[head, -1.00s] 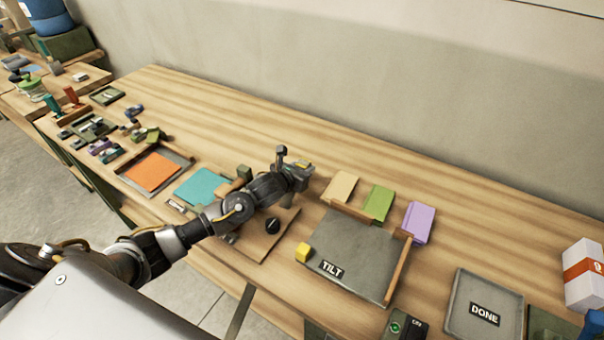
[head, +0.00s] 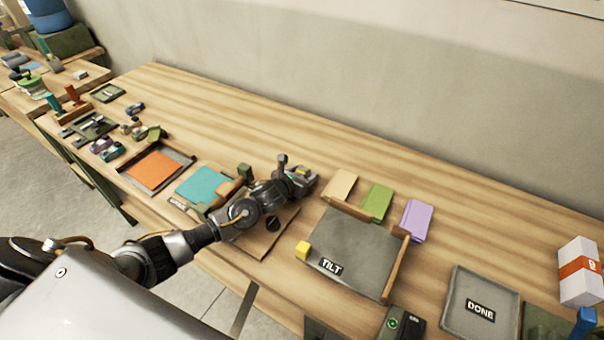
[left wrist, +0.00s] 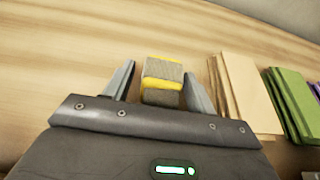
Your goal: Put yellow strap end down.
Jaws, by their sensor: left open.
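My left gripper (head: 300,178) is over the table, just left of the tan card stack (head: 341,184). The left wrist view shows its two fingers apart, one on each side of a small grey block with yellow bands (left wrist: 162,82). A narrow gap shows at the block's left side; I cannot tell if the right finger touches it. In the head view the gripper mostly hides this block. I cannot tell for certain which yellow piece is the strap end. My right gripper is not in view.
The tan stack also shows in the left wrist view (left wrist: 250,95). Green (head: 377,201) and purple (head: 416,219) stacks stand right of it. The DONE tray (head: 475,285) is at the right. A teal sheet (head: 203,186) and brown board (head: 255,240) lie near my arm. The table's back is clear.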

